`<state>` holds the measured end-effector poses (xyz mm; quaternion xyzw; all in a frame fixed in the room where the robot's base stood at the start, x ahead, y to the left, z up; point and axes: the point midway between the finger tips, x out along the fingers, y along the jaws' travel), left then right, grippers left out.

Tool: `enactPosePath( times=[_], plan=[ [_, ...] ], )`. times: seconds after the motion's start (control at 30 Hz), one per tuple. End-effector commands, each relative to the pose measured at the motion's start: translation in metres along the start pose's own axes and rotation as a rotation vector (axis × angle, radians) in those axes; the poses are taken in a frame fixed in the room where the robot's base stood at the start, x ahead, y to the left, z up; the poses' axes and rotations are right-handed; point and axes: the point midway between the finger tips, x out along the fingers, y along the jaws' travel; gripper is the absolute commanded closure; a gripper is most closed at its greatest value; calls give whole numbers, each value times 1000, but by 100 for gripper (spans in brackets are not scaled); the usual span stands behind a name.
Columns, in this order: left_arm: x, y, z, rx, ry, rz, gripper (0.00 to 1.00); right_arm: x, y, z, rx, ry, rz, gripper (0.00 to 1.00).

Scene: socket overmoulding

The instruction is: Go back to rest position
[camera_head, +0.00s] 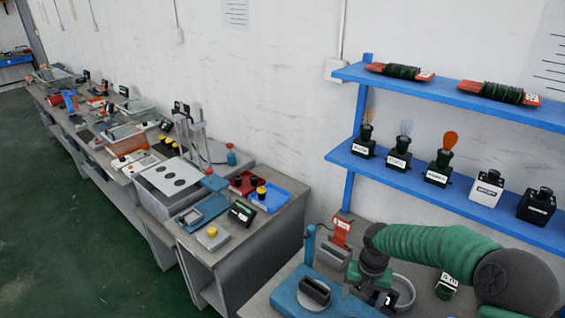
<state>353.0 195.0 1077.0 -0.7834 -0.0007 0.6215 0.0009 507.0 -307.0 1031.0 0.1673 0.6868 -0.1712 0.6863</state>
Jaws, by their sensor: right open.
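My right arm comes in from the right with a green ribbed sleeve. Its gripper (368,298) points down over the near workbench (268,297), beside a blue fixture (290,298) that has a dark block (315,291) on it. The gripper is open; its fingertips are small and partly hidden in the clutter, and I see nothing held in it. A round grey dish (404,291) stands just behind and to the right of it. My left gripper is not in view.
A red-labelled device (340,235) stands behind the gripper. A long cluttered bench (285,222) runs along the wall at left; the green floor (75,235) is clear.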

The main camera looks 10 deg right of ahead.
Motion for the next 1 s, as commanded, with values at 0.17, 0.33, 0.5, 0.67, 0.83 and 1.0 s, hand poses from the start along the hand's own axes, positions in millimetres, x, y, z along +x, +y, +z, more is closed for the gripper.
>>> enactPosePath(
  times=[0.17,0.33,0.5,0.67,0.83,1.0],
  plan=[
    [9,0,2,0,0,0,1,-2,22,-55,556,-32,-21,24],
    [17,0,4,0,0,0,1,-9,28,-109,1297,-76,41,24],
    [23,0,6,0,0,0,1,-15,27,-155,2048,-44,183,24],
    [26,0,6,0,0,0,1,-18,24,-180,2516,51,285,24],
    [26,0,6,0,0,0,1,-19,24,-186,2650,89,308,24],
    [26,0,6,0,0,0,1,-19,24,-186,2648,87,306,24]
  ],
)
